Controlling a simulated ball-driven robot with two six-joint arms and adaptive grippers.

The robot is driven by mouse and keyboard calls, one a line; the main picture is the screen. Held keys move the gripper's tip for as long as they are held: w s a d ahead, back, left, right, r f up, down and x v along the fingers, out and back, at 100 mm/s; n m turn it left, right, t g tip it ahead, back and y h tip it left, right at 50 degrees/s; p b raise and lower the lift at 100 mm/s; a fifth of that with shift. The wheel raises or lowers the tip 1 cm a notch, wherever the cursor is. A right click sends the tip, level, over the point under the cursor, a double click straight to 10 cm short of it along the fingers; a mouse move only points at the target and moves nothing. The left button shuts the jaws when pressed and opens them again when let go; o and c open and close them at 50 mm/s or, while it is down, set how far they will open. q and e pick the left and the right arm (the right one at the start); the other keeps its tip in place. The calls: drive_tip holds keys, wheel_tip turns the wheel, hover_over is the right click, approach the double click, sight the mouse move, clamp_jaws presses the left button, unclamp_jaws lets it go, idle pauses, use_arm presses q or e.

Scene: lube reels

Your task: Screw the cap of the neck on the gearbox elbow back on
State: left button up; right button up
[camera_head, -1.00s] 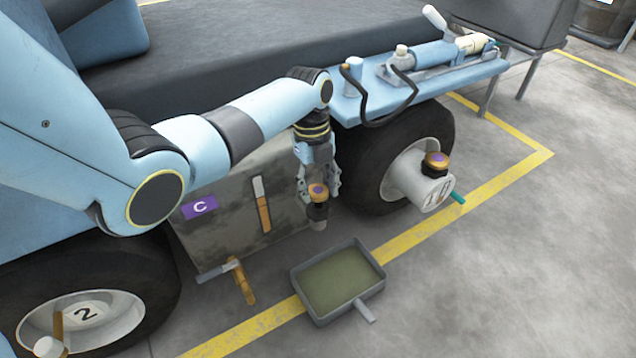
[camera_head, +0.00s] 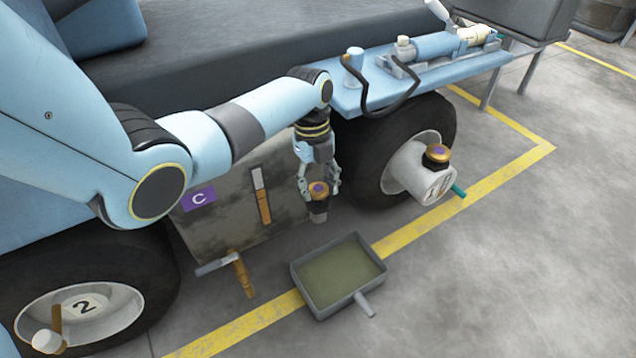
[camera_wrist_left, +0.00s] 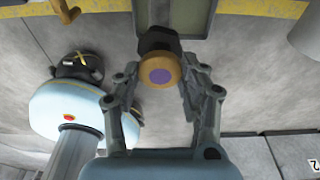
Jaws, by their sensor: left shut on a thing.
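A brass-coloured cap (camera_head: 318,188) with a purple dot on top is between the fingers of my left gripper (camera_head: 320,192), which is shut on it. The cap is upright in front of the gearbox with the purple C label (camera_head: 198,199). Below it shows a dark collar and a short grey end piece (camera_head: 318,217). In the left wrist view the cap (camera_wrist_left: 158,74) is between the fingertips (camera_wrist_left: 160,88), with a black many-sided part (camera_wrist_left: 157,41) beyond it. I cannot tell how far the cap is seated. My right gripper is out of view.
A grey tray (camera_head: 318,311) with dull green contents lies on the floor below. A brass lever (camera_head: 242,274) is left of it. The floor to the right is clear.

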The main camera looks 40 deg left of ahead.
use_arm(q)
drive_tip(key=shift+f, duration=0.55)
idle(1.5)
drive_tip(key=m, duration=0.5)
drive_tip(key=shift+g, duration=0.3)
drive_tip(key=m+y, duration=0.1)
drive_tip(key=m, duration=0.4)
drive_tip(key=o, duration=1.7)
drive_tip(key=shift+o, duration=0.2)
